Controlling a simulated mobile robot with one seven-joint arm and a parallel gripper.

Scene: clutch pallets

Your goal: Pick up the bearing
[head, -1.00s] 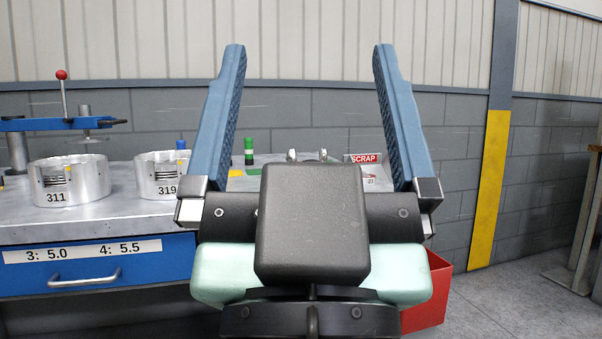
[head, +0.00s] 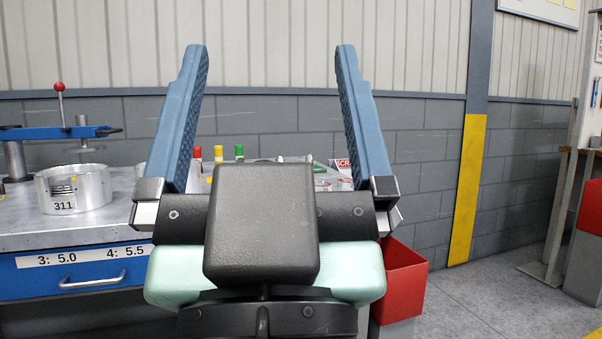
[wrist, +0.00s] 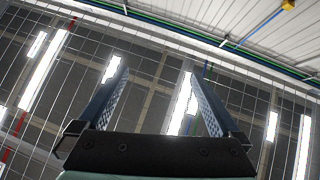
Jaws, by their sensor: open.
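My gripper (head: 268,120) stands upright in the middle of the head view, its two blue fingers wide apart and nothing between them. In the wrist view my gripper (wrist: 162,105) points up at the ceiling, also empty. I cannot make out a bearing for certain. A silver metal ring marked 311 (head: 85,199) stands on the workbench at the left. Part of the bench top behind my gripper is hidden, with only bits of metal parts showing between the fingers.
The workbench (head: 40,236) has a blue drawer (head: 130,262) labelled 3: 5.0 and 4: 5.5. A blue press with a red knob (head: 58,87) stands on it. Red, yellow and green capped markers (head: 218,153) stand behind.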

